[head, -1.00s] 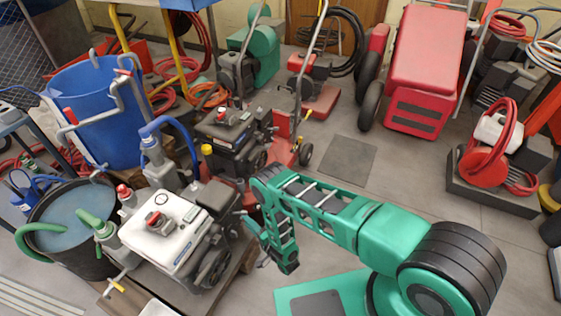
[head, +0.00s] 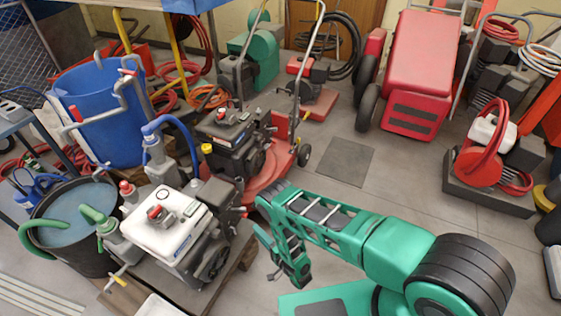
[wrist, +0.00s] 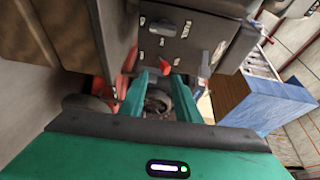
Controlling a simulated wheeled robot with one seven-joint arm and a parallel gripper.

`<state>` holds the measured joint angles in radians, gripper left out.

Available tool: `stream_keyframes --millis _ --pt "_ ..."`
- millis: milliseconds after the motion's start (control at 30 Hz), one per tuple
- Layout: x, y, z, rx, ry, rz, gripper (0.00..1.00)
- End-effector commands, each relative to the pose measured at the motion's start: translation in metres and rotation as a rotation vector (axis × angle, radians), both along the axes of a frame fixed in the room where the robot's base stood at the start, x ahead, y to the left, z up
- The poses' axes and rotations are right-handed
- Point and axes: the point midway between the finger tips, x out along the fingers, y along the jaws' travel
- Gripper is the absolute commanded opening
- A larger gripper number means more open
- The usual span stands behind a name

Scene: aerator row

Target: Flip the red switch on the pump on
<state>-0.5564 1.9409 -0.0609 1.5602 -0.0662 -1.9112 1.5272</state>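The pump (head: 172,222) has a white top with a red cap and stands at the lower left in the head view. Its dark control panel (wrist: 178,45) fills the upper middle of the wrist view, with a black knob and small white labels. A small red switch (wrist: 165,67) shows at the panel's lower edge, between my fingertips in the picture; I cannot tell whether they touch it.
A dark engine with a red base (head: 268,165) stands behind the pump. A blue barrel (head: 105,110) and a black tub (head: 72,235) with a green hose are at the left. A red wheeled unit (head: 425,70) is at the back. The floor around the grey mat (head: 345,161) is clear.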

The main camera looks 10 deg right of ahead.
Motion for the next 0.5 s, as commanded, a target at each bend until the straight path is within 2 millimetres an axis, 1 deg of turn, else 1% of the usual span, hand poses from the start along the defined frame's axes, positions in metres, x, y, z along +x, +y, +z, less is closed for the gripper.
stream_keyframes --millis 33,100,500 --pt "0.010 -0.005 0.004 -0.018 0.002 -0.012 0.30" --pt "0.022 -0.008 0.008 -0.042 0.006 -0.023 0.30" --pt "0.083 -0.014 0.041 -0.183 0.027 -0.060 0.30"
